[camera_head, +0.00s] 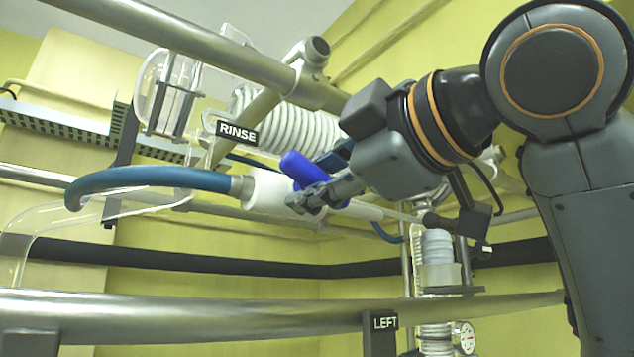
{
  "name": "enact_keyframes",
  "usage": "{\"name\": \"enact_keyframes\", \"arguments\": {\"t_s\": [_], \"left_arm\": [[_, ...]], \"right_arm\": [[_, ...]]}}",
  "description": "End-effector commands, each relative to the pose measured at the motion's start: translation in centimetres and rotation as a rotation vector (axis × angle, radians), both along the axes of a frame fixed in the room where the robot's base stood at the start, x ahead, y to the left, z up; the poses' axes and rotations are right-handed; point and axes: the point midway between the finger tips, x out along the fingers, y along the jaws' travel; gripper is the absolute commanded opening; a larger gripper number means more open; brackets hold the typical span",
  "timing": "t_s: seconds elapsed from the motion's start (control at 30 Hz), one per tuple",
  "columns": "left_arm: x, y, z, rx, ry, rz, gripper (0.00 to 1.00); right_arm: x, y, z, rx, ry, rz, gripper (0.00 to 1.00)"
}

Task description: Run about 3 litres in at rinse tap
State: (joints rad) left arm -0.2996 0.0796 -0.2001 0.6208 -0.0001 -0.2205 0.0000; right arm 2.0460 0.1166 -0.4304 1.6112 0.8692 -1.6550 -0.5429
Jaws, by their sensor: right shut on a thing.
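The rinse tap has a white body (268,191) with a blue handle (300,168), below and right of a black RINSE label (237,132). A blue hose (150,178) joins the tap's left end and bends down at the far left. My right gripper (312,196), on the arm coming in from the right, is shut on the blue handle; its fingers hide part of the handle and the tap body. My left gripper is not in view. No liquid level can be read here.
Metal rails cross above (200,42) and in front (170,312). A LEFT label (385,323) and a gauge (464,337) show lower right.

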Motion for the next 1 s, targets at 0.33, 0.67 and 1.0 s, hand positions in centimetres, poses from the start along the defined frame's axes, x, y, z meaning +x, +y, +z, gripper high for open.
{"name": "enact_keyframes", "arguments": {"t_s": [0.33, 0.67, 1.0], "left_arm": [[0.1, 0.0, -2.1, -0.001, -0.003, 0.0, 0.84], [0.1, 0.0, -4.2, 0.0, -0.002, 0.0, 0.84], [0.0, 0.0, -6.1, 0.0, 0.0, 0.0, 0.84]], "right_arm": [[0.0, 0.0, -0.4, 0.192, 0.141, 0.0, 0.0], [0.0, 0.1, -0.4, 0.446, 0.326, 0.001, 0.0], [0.0, 0.1, -0.3, 0.697, 0.509, 0.001, 0.0]]}}
